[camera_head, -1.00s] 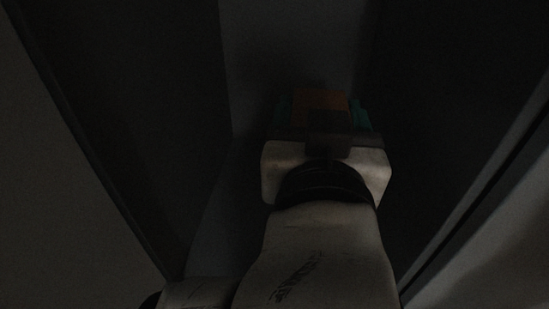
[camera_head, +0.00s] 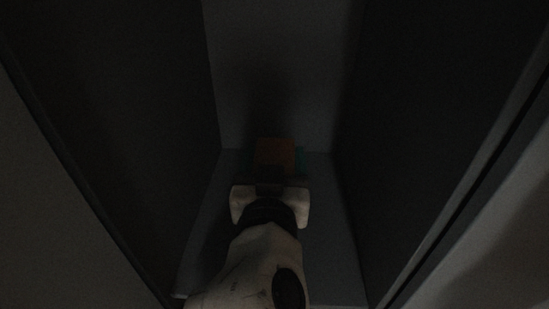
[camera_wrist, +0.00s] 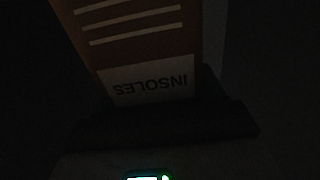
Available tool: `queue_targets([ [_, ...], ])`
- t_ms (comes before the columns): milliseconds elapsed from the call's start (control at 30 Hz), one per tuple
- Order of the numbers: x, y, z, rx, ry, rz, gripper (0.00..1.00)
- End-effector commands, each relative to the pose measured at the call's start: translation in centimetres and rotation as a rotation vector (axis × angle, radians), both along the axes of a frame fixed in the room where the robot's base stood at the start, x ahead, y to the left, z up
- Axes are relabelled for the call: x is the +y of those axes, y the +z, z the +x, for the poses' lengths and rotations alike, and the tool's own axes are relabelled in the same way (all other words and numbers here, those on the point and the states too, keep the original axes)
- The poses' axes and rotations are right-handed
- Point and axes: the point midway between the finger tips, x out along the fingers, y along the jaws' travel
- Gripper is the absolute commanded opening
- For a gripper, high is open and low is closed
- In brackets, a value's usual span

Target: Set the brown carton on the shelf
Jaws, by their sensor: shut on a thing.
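The brown carton (camera_head: 275,152) is held in front of my gripper (camera_head: 275,168), deep between dark side walls. In the wrist view the carton (camera_wrist: 140,40) fills the upper middle, with pale stripes and a white label reading "INSOLES", upside down. My gripper is shut on it; a teal finger shows at the carton's right side in the head view. The shelf (camera_head: 335,230) shows as a dark grey flat surface under and around my arm, ending at a back wall. I cannot tell whether the carton touches the shelf.
A dark wall (camera_head: 120,130) stands on the left and another (camera_head: 430,120) on the right. The grey back panel (camera_head: 280,70) closes the space behind the carton. Bare shelf shows on both sides of my arm. The light is very dim.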

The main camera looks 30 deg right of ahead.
Motion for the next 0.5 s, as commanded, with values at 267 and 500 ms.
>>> queue_targets([
  [267,0.00,-0.08,-0.03,-0.002,0.000,0.000,0.34],
  [500,0.00,-0.73,-0.03,-0.002,0.000,0.000,0.34],
])
